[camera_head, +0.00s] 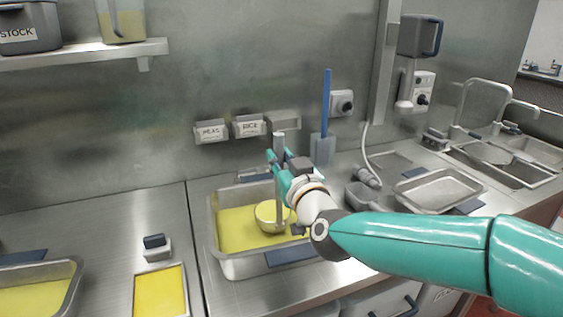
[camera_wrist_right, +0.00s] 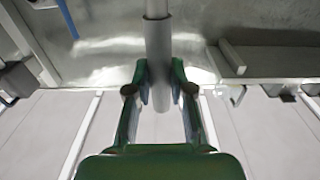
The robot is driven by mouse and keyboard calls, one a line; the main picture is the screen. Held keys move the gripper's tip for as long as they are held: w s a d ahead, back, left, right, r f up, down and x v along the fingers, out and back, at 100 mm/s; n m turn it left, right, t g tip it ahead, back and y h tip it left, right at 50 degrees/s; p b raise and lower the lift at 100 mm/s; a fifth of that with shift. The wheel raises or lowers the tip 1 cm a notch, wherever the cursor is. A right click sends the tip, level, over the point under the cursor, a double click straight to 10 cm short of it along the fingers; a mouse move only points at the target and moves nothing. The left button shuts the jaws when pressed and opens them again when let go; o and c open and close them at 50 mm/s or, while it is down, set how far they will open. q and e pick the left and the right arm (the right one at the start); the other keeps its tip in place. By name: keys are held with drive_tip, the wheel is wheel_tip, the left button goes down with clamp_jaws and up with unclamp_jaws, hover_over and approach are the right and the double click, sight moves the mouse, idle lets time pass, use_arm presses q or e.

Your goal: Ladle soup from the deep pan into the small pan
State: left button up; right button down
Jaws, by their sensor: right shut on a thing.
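The deep pan (camera_head: 214,252) stands on the steel counter in the head view, with yellow soup (camera_head: 236,235) in it. My right gripper (camera_head: 281,172) is shut on the upright handle of the ladle (camera_head: 266,217). The handle also shows as a grey rod between the fingers in the wrist view (camera_wrist_right: 158,45). The ladle's bowl is over or in the soup, near the pan's right side, and looks yellow inside; its exact depth is hard to tell. A small rectangular pan (camera_head: 161,291) with yellow contents is at the lower left, cut off by the frame. My left gripper is out of view.
Another pan (camera_head: 72,282) with yellow contents is at the far left. A small block-like item (camera_head: 156,247) stands behind the small pan. An empty metal tray (camera_head: 440,190) and sinks (camera_head: 500,158) are at right. A blue-handled spatula (camera_head: 326,110) leans against the wall.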

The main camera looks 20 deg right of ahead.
wheel_tip(320, 180, up, 10)
drive_tip(key=p, duration=0.7)
drive_tip(key=shift+s+f, duration=0.15)
drive_tip(key=shift+a, duration=0.1)
idle(0.4)
